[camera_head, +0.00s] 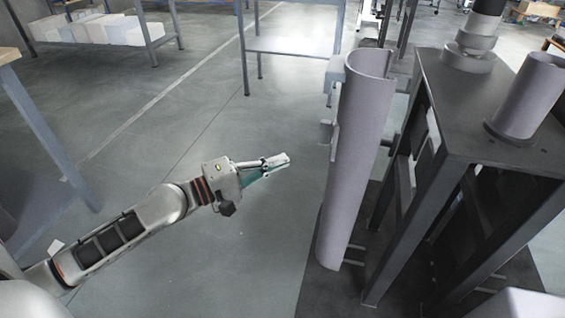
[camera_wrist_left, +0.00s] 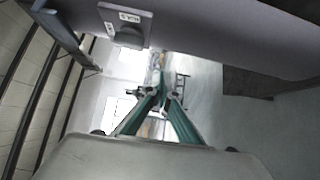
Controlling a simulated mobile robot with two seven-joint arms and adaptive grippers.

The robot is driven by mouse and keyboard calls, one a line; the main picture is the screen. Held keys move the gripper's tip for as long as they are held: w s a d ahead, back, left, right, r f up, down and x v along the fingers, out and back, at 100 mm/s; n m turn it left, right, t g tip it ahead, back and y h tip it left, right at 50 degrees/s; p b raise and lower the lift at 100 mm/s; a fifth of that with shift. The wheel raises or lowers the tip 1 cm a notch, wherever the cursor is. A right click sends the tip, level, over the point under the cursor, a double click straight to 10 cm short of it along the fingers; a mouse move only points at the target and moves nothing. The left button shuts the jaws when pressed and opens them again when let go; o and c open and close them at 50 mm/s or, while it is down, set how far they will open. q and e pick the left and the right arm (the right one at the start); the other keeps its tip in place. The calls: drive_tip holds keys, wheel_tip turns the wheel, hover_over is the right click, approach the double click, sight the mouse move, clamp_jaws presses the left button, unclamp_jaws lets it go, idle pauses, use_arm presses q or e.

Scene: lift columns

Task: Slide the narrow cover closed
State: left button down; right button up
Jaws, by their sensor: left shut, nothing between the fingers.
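A tall, narrow grey-mauve curved cover (camera_head: 356,165) stands upright beside the dark lift column frame. Small blocks stick out from its left edge. My left gripper (camera_head: 284,160) is left of the cover in the head view, with a gap of floor showing between them. Its greenish fingers are shut and empty, pointing right toward the cover. The left wrist view shows the closed fingers (camera_wrist_left: 162,92) below a long grey surface (camera_wrist_left: 220,35) that looks like the cover. A small labelled block (camera_wrist_left: 124,22) sits on that surface. My right gripper is not in view.
The dark frame (camera_head: 460,120) with a grey cylinder (camera_head: 528,97) on top fills the right side. A table (camera_head: 290,46) stands behind, and a shelf with white boxes (camera_head: 92,28) is at the back left. The floor around my left gripper is clear.

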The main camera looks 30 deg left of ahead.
use_arm(q)
drive_tip(key=w+d+p, duration=0.1)
drive_tip(key=w+d, duration=0.6)
drive_tip(key=shift+w+d+p, duration=0.2)
drive_tip(key=shift+d+p, duration=0.05)
drive_tip(key=shift+p, duration=0.1)
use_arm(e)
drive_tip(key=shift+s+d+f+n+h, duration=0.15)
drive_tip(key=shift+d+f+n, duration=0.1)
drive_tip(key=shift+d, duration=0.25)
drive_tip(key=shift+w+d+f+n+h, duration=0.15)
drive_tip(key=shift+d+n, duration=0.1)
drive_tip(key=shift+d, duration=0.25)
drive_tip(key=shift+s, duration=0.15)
